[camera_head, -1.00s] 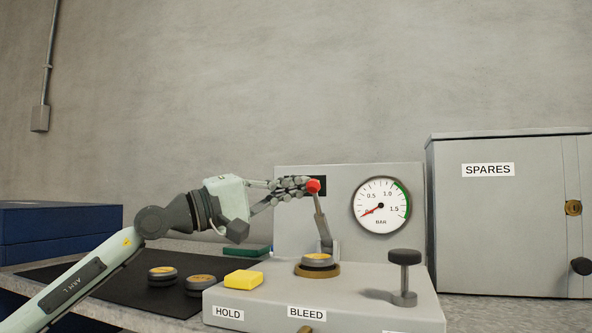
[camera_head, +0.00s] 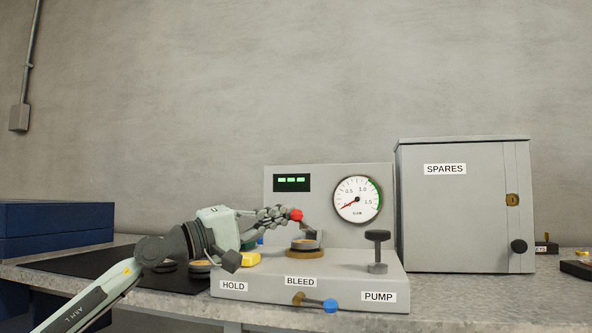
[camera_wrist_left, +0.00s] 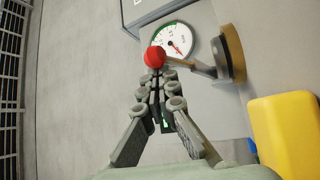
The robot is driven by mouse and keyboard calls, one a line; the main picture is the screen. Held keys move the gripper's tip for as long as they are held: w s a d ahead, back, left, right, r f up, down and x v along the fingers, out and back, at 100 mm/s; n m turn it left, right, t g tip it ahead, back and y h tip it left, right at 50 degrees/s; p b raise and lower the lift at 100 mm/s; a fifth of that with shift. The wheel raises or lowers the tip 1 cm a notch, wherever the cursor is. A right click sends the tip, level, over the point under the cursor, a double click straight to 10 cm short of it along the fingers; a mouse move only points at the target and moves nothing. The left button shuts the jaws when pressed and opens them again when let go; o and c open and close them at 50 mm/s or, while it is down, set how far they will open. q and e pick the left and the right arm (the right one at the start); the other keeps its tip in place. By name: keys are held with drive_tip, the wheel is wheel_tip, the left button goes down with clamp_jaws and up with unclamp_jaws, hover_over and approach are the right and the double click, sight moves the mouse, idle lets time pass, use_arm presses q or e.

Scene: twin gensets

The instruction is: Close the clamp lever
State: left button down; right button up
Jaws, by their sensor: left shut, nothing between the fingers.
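The clamp lever is a grey arm (camera_head: 308,228) with a red ball knob (camera_head: 296,215), slanting up to the left from a mount behind the round grey puck (camera_head: 305,245) on the grey test box (camera_head: 240,275). In the left wrist view the red knob (camera_wrist_left: 155,57) sits just beyond the fingertips, with the lever arm (camera_wrist_left: 195,68) running right to the puck (camera_wrist_left: 232,53). My left gripper (camera_head: 285,214) is shut and empty, its fingertips at the knob's left side, touching or nearly touching it. My right gripper is not in view.
The box carries a pressure gauge (camera_head: 357,199) with its needle low, a display (camera_head: 292,183) with green dashes, a black-topped pump handle (camera_head: 377,237) and a blue-knobbed valve (camera_head: 330,305). A yellow block (camera_wrist_left: 284,135) is close below the gripper. The SPARES cabinet (camera_head: 460,210) stands right.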

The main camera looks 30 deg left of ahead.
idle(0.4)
use_arm(q)
drive_tip(key=shift+v, duration=0.85)
drive_tip(key=v, duration=1)
drive_tip(key=shift+s, duration=0.15)
